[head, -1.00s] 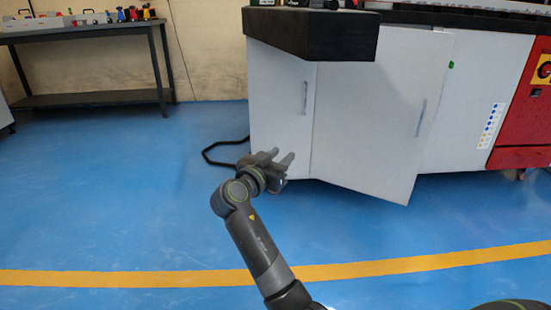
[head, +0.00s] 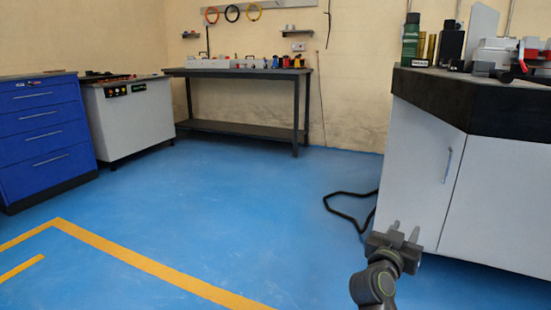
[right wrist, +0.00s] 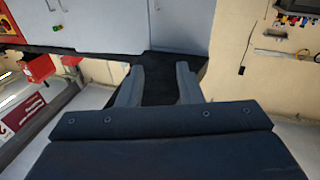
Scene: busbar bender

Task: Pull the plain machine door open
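The machine's cabinet has plain light-grey doors. In the head view a narrow door (head: 415,165) with a vertical handle (head: 447,165) stands left of a wider panel (head: 500,210), cut off by the right edge. Both also show upside down in the right wrist view, the wide panel (right wrist: 105,25) beside the narrow door (right wrist: 185,25). My right gripper (head: 405,230) is open and empty, in front of the narrow door's lower part; its fingers (right wrist: 159,85) stand apart. My left gripper is out of view.
A black worktop (head: 480,105) with bottles and tools overhangs the doors. A black cable (head: 345,205) lies on the floor left of the cabinet. A dark bench (head: 240,100) and a blue drawer cabinet (head: 45,140) stand farther back. The blue floor between is clear.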

